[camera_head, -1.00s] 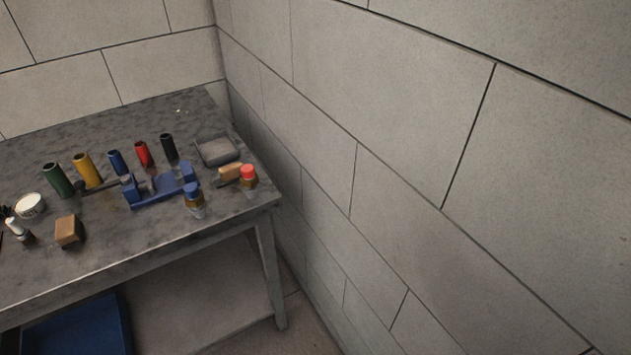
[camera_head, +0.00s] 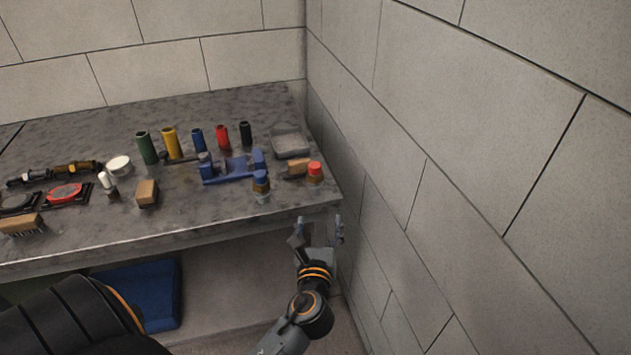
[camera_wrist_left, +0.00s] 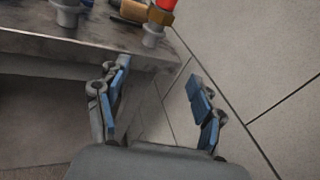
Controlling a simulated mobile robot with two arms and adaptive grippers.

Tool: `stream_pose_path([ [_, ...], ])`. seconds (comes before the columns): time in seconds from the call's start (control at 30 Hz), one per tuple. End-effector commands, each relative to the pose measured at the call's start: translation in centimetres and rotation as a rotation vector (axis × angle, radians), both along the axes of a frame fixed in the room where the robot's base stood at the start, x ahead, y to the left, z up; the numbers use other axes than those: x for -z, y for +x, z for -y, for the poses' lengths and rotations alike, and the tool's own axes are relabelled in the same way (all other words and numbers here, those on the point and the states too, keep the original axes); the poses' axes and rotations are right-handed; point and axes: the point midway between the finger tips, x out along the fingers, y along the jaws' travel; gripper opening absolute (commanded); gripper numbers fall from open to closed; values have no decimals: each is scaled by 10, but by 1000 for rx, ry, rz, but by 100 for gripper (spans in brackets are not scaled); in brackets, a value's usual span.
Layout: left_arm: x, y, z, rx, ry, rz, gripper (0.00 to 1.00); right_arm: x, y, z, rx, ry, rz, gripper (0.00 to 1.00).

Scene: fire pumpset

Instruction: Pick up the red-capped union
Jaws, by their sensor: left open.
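The red-capped union (camera_head: 315,172) stands upright at the right front corner of the grey table, with a red cap over a brass body. It also shows in the left wrist view (camera_wrist_left: 160,14) at the top, its cap cut by the frame edge. My left gripper (camera_head: 319,224) is open and empty, just off the table's front edge and below the red-capped union in the picture. Its blue-padded fingers (camera_wrist_left: 160,88) are spread wide in the left wrist view. My right gripper is not seen.
The table (camera_head: 210,225) has its right end close to the block wall (camera_head: 450,150). A blue vise-like fixture (camera_head: 232,170) stands further left. A blue bin (camera_head: 150,290) is below.

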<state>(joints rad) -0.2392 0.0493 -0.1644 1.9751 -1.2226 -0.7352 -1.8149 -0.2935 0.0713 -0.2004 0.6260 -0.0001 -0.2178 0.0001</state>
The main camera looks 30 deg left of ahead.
Motion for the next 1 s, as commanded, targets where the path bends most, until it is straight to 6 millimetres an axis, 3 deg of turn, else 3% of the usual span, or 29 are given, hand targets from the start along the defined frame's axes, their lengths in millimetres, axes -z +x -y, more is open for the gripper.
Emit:
stream_pose_path([
  [0.03,-21,-2,-4,-15,60,17,67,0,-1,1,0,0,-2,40],
  [0.1,-40,-4,-8,-31,120,25,67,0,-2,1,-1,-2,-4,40],
  [0.2,-51,2,-15,-41,156,30,67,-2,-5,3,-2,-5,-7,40],
  [0.5,-51,51,-46,-40,157,29,67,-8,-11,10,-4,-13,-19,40],
  [0.83,-50,75,-62,-39,154,29,67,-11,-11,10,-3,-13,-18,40],
  [1.0,-49,97,-77,-40,153,29,67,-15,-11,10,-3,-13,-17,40],
])
